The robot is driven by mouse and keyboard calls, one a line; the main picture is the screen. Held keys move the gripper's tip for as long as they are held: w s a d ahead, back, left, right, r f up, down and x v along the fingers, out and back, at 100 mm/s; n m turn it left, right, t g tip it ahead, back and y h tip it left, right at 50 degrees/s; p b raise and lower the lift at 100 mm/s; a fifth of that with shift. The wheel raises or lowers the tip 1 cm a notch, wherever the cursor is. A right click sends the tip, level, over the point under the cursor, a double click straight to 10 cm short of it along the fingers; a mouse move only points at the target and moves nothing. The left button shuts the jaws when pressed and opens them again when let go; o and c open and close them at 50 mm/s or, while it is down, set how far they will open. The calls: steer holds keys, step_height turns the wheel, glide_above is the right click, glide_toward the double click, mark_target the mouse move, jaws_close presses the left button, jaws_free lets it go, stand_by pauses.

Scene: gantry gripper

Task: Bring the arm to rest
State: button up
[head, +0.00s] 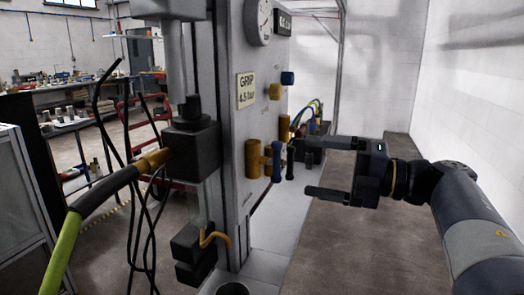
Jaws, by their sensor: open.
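My gripper (325,169) is at the middle right of the head view, at the end of my arm, which comes in from the right edge. Its two dark fingers point left and stand wide apart, with nothing between them. The fingertips are a little to the right of a blue-handled valve (277,160) on a grey panel. The upper finger overlaps dark parts and hoses behind it in the picture. I cannot tell whether it touches them.
The grey panel (237,140) carries a gauge (264,20), a "GRIP 4.5 bar" label (246,91) and knobs. A black gantry block (190,150) with a thick hose (105,190) stands left. Brown floor (350,245) lies below my arm. A white wall (470,90) is at right.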

mark_target(279, 174)
steer(key=x, duration=0.8)
steer(key=shift+b, duration=0.35)
steer(key=shift+r+m+p, duration=0.25)
steer(key=shift+m+p, duration=0.15)
steer(key=shift+p, duration=0.35)
steer(key=shift+m+p, duration=0.4)
steer(key=shift+m, duration=0.1)
steer(key=m+p, duration=0.3)
steer(key=shift+m, duration=0.3)
steer(key=m+p, duration=0.3)
steer(key=m, duration=0.1)
steer(key=shift+p, duration=0.35)
steer(key=m+p, duration=0.3)
steer(key=m, duration=0.2)
steer(key=shift+f, duration=0.1)
steer(key=m+p, duration=0.1)
steer(key=m, duration=0.2)
steer(key=shift+f+m+p, duration=0.15)
steer(key=shift+m+p, duration=0.15)
steer(key=shift+p, duration=0.05)
